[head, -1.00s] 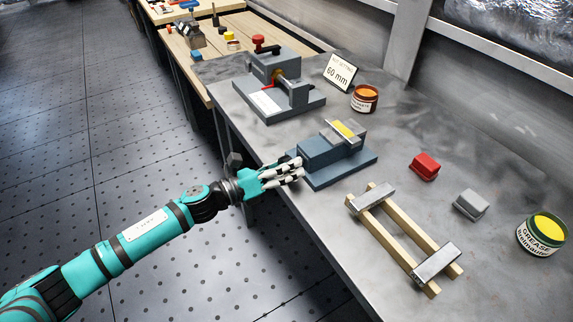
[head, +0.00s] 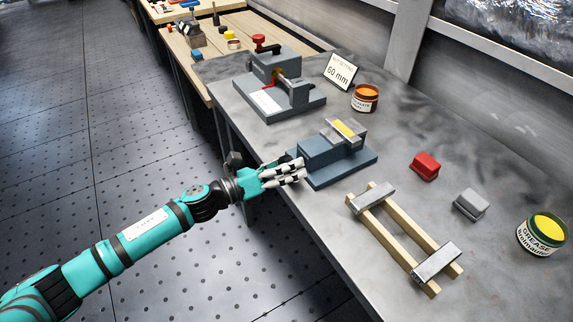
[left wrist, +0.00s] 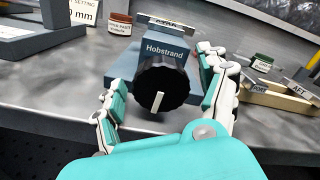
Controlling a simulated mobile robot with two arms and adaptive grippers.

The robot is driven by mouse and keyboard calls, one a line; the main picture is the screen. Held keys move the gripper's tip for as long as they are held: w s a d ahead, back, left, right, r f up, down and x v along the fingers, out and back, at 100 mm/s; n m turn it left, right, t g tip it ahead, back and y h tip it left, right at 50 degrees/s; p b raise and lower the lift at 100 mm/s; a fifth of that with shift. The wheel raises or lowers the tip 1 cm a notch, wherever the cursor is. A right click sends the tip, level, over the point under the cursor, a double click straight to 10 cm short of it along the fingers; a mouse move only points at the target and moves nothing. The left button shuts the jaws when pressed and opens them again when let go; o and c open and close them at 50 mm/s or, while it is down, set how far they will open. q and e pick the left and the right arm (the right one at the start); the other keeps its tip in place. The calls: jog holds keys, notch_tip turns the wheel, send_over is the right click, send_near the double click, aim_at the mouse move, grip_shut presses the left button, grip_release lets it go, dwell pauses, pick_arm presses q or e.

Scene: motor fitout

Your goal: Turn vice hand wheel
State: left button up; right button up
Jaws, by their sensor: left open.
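The blue-grey vice (head: 322,152) stands on the grey bench in the head view, with a yellow piece (head: 344,128) at its far jaw. In the left wrist view the vice body (left wrist: 167,48) reads "Hobstrand". Its black hand wheel (left wrist: 162,88) faces me, with a pale mark pointing roughly downward. My left gripper (head: 290,172) is at the near end of the vice. In the left wrist view its open fingers (left wrist: 160,95) stand on either side of the wheel; I cannot tell whether they touch it. In the head view the fingers hide the wheel. My right gripper is not in view.
A second grey fixture (head: 282,90) with a red knob stands behind the vice, near a "60 mm" sign (head: 341,71) and an orange-topped tin (head: 364,98). Two wooden bars with metal ends (head: 402,236), a red block (head: 424,166), a grey block (head: 470,204) and a grease tin (head: 541,234) lie right.

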pick_arm(q)
jog(key=v, duration=1.2)
